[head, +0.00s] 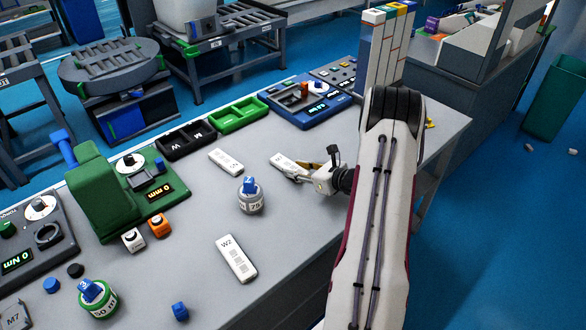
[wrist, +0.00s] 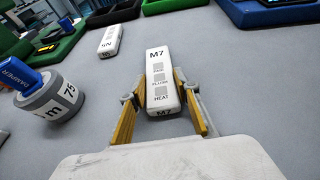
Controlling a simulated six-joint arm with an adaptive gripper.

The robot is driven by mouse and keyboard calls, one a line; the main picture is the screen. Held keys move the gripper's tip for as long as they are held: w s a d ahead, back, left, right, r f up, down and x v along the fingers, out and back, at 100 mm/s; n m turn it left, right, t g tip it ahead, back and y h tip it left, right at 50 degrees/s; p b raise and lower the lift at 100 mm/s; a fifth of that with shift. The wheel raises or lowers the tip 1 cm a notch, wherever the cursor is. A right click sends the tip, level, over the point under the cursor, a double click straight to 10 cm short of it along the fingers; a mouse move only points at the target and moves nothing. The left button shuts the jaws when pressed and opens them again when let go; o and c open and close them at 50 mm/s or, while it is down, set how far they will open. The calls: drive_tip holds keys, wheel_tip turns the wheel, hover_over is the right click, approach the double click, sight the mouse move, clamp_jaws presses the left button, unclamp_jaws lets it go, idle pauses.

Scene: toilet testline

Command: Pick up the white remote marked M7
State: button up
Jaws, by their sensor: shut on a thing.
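The white remote marked M7 (wrist: 160,70) has several grey buttons and lies lengthwise between my fingers in the wrist view. My gripper (wrist: 160,112) is shut on its near end, with a yellow-padded finger along each side. In the head view the remote (head: 283,161) shows at the tip of my gripper (head: 298,173), over the middle of the grey table. I cannot tell whether it touches the table. Its near end is partly hidden by my gripper in the head view.
Another white remote (head: 226,161) lies to the left, and one marked W2 (head: 237,258) lies nearer. A grey cylinder with a blue top (head: 250,196) stands between them. Black (head: 186,140) and green (head: 238,115) trays line the far edge. The table's middle is mostly clear.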

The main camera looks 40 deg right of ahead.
sight(298, 170)
drive_tip(key=shift+r, duration=0.2)
wheel_tip(298, 170, up, 10)
drive_tip(key=shift+f, duration=0.2)
idle(0.5)
drive_tip(key=shift+r, duration=0.1)
idle(0.5)
